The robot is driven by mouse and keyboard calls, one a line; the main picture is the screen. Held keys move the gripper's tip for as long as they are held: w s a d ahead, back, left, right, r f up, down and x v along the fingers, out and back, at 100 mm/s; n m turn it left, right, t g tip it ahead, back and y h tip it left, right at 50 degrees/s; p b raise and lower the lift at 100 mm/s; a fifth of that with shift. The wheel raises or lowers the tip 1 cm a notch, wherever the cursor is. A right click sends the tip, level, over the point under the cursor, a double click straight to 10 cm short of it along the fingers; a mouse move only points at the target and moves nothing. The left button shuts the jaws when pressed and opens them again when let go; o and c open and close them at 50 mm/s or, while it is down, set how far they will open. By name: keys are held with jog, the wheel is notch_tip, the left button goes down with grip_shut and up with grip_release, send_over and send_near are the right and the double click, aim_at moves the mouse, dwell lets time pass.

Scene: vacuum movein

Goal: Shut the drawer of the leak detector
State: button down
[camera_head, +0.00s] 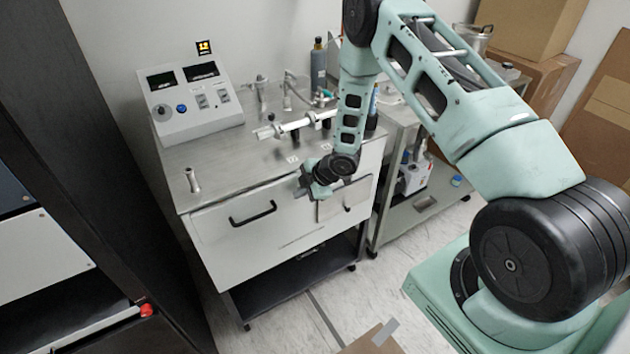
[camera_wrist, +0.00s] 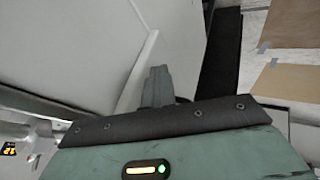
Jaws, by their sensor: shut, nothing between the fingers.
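The leak detector is a steel-topped cart (camera_head: 225,160) with a grey control console (camera_head: 195,104) at its back left. Its front has a wide white drawer panel (camera_head: 240,240) with a black handle (camera_head: 252,213). A smaller panel (camera_head: 330,208) with a handle is to the right, partly hidden by my wrist. How far either drawer stands out is hard to tell. My gripper (camera_head: 303,190) is at the cart's front near the seam between these panels. In the wrist view its fingers (camera_wrist: 156,88) are together and empty, close to a pale panel edge (camera_wrist: 143,65). Contact is unclear.
A dark open cabinet (camera_head: 95,150) stands close on the left. A second steel cart (camera_head: 425,205) with bottles is to the right. Cardboard boxes (camera_head: 525,28) are at the back right. A carton (camera_head: 375,340) lies on the floor in front; some floor between is clear.

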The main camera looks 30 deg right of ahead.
jog(key=b+v, duration=0.1)
jog(key=v, duration=1.6)
jog(key=s+a+r+m+g+h, duration=0.1)
jog(key=s+a+r+m+h, duration=0.3)
jog(key=a+r, duration=0.8)
jog(key=s+a+r+m+g, duration=0.2)
jog(key=s+a, duration=0.3)
jog(key=s, duration=0.6)
jog(key=s+a+r+m+g, duration=0.2)
jog(key=s+a, duration=0.4)
jog(key=s, duration=0.6)
jog(key=shift+a+m+g, duration=0.35)
jog(key=shift+m+g, duration=0.05)
jog(key=shift+m, duration=0.1)
